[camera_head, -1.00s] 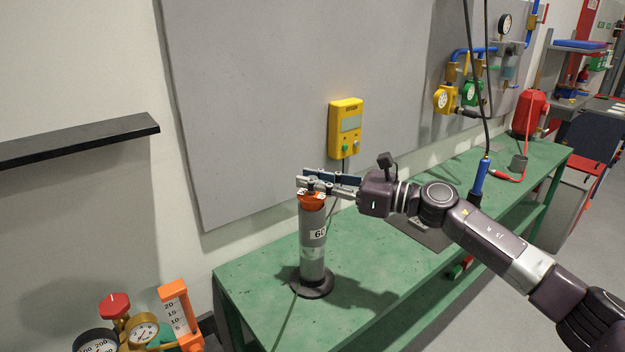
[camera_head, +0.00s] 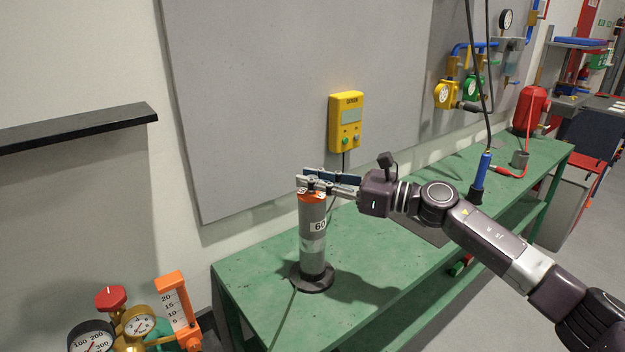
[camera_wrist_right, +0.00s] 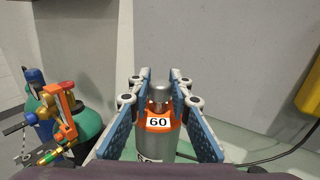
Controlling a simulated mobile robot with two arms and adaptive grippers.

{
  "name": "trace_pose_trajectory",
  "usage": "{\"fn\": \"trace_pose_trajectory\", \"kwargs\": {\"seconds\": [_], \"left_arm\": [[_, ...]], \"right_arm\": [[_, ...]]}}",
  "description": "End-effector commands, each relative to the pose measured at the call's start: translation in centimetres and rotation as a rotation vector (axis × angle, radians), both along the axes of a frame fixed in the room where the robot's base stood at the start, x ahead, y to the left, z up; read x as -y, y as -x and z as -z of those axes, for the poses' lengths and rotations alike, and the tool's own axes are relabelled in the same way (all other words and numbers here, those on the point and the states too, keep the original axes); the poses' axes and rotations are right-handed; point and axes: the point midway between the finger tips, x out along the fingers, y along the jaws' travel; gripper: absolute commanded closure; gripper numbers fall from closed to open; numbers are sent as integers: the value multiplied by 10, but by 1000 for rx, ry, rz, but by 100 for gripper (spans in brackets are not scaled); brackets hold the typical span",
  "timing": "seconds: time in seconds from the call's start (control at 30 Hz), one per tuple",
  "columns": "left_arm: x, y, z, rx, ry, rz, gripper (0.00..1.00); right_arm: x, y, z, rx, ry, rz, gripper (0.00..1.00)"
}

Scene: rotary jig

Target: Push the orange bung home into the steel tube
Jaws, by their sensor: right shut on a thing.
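The steel tube (camera_head: 312,253) stands upright on a dark round base on the green bench and has a white label reading 60. The orange bung (camera_head: 312,197) sits at its top, showing as a thin band. My right gripper (camera_head: 309,183) reaches in from the right and is shut on the bung at the tube's top. In the right wrist view, the blue-backed fingers (camera_wrist_right: 159,98) flank a grey knob above the orange bung (camera_wrist_right: 149,127). How deep the bung sits is hard to tell. My left gripper is not in view.
The green bench (camera_head: 250,285) is clear around the tube. A yellow box (camera_head: 346,122) hangs on the grey wall panel behind. A blue-handled tool (camera_head: 481,172) stands farther right. Gauges (camera_head: 139,323) are at the lower left, and a black shelf (camera_head: 80,128) is at the left.

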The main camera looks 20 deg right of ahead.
Motion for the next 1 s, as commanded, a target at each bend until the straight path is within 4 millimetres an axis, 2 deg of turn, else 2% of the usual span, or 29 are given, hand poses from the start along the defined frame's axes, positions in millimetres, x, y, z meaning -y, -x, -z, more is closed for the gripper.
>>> {"fn": "trace_pose_trajectory", "kwargs": {"seconds": [0.13,0.17,0.33,0.73,1.0], "left_arm": [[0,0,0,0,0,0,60],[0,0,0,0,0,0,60],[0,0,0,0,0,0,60],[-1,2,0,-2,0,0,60],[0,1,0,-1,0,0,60]], "right_arm": [[-1,1,3,-5,3,-2,100],[-1,1,3,-5,3,-2,81],[-1,0,3,-5,3,-2,62],[6,5,4,-6,3,0,62],[43,36,5,-8,5,1,62]]}}
